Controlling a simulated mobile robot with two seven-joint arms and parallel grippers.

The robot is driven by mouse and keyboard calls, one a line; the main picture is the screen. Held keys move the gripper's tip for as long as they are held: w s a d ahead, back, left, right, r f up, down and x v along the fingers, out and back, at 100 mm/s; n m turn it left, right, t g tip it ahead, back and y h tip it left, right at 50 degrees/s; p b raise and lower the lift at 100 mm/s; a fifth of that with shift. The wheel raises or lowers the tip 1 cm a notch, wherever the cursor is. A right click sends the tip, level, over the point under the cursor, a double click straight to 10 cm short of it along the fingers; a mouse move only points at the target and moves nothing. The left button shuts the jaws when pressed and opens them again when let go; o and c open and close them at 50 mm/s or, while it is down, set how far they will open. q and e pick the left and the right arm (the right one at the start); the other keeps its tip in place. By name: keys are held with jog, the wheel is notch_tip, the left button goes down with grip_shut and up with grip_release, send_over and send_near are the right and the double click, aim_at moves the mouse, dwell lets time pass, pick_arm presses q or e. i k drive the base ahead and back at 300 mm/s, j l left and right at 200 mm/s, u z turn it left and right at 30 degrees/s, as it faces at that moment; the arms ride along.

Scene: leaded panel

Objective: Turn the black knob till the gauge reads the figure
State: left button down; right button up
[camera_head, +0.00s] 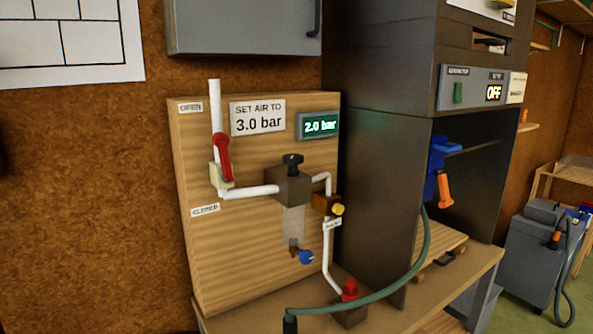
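The black knob (293,159) sits on top of a dark regulator block (289,185) on a wooden panel (190,140). The green-lit gauge (319,125) at the panel's upper right reads 2.0 bar. A white sign (257,117) reads "SET AIR TO 3.0 bar". A red lever (223,158) stands roughly upright on the white pipe (215,105), between the OPEN label (190,107) and the CLOSED label (205,210). Neither of my grippers is in view.
A yellow button (338,210), a blue drain tap (306,257) and a red fitting (350,290) lie below the knob. A green hose (400,282) crosses the bench front. A dark cabinet (375,190) stands close on the right, with a display reading OFF (494,93).

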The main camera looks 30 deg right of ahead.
aim_at(293, 159)
jog(key=k+l+u, duration=0.3)
jog(key=k+l, duration=0.65)
